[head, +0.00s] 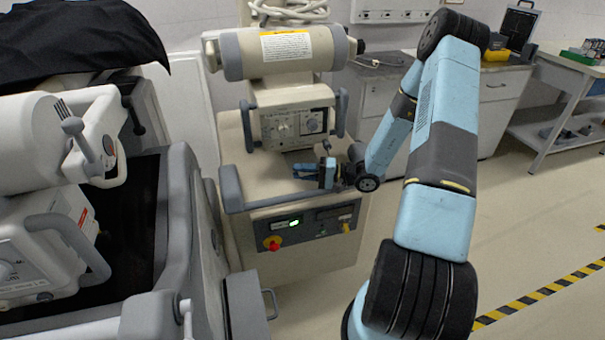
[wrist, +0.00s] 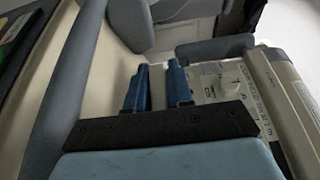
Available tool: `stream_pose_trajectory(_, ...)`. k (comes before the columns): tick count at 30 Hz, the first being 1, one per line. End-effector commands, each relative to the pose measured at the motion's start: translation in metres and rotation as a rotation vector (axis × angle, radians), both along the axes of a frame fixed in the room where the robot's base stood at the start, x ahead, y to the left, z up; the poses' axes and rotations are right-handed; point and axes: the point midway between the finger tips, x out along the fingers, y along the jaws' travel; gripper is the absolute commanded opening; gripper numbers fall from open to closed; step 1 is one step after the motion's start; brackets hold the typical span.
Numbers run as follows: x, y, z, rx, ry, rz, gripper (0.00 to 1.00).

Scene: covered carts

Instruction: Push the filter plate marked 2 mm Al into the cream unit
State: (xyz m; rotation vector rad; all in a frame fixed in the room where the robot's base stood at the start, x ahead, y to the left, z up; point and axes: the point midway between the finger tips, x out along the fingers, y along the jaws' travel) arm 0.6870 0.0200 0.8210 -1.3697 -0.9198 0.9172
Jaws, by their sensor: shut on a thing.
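The cream unit (head: 292,116), a box with two dials on its front, sits on the cream cart under a horizontal cylinder. It also shows in the wrist view (wrist: 226,78), at right behind my fingers. My gripper (head: 305,171) is low in front of this unit, above the cart top. In the wrist view its two blue fingers (wrist: 158,88) stand a small gap apart. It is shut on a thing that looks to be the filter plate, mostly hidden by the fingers. No 2 mm Al marking can be read.
The cream cart (head: 262,180) has a grey bumper rail (head: 232,188) on its left edge and a front panel with a red knob (head: 271,243). A second cart (head: 185,200) with a dark cover stands close at left. Open floor (head: 530,235) lies at right.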

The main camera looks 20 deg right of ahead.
Motion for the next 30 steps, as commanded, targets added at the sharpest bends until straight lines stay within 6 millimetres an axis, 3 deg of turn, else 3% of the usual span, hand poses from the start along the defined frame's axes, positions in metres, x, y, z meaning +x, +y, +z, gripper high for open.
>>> stream_pose_trajectory(30, 0.021, 0.000, 0.000, 0.000, -0.001, 0.000, 0.00)
